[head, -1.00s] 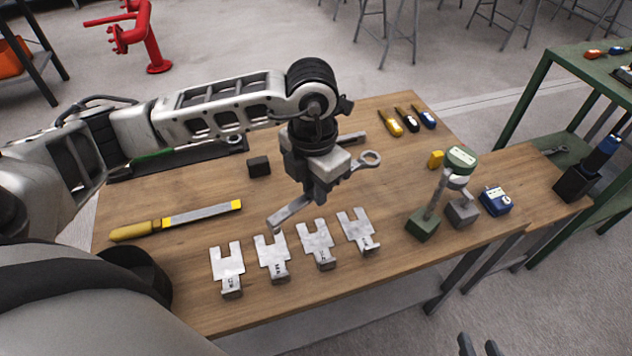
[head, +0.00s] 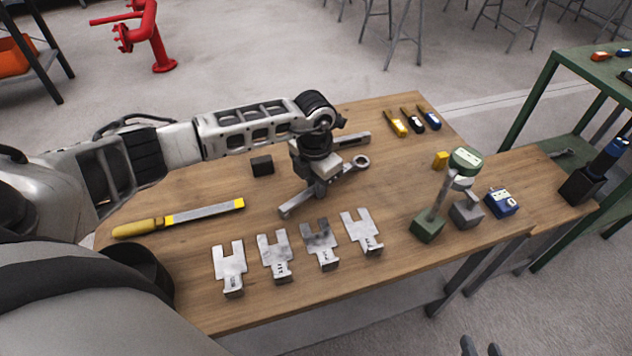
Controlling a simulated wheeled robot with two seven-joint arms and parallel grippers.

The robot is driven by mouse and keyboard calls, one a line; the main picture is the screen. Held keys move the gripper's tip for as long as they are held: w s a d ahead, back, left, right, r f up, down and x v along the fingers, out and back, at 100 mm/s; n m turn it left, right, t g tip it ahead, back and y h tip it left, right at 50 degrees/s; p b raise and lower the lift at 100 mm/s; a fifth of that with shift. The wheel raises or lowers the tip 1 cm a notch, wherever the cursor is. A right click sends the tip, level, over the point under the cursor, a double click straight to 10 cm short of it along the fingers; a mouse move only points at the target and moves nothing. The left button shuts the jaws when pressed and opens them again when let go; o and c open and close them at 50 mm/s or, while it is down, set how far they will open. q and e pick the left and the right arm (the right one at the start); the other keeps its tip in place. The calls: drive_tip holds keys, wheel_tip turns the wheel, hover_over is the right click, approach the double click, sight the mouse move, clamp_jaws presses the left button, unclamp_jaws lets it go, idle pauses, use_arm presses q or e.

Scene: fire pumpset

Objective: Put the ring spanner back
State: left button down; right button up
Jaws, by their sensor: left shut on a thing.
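The ring spanner (head: 340,174) is grey, with a ring end at the upper right and its other end at the lower left. My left gripper (head: 319,191) points down and is shut on the middle of the spanner, hiding that part. The spanner is low over the wooden table (head: 200,290), behind the row of slotted plates; I cannot tell if it touches the wood. My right gripper (head: 480,347) shows only as two dark fingertips, apart, at the bottom edge, with nothing visible between them.
Several slotted metal plates (head: 273,262) lie in front of the spanner. A yellow-handled file (head: 205,214) lies left, a black block (head: 262,165) behind. A grey bar (head: 357,140) lies behind the gripper. A green-based gauge stand (head: 428,228) stands right.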

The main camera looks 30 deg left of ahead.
use_arm(q)
drive_tip(key=shift+f, duration=0.1)
drive_tip(key=c, duration=1.3)
unclamp_jaws()
drive_tip(key=shift+c, duration=0.2)
drive_tip(key=shift+r, duration=0.3)
wheel_tip(320, 180, up, 12)
drive_tip(key=shift+s+f, duration=0.15)
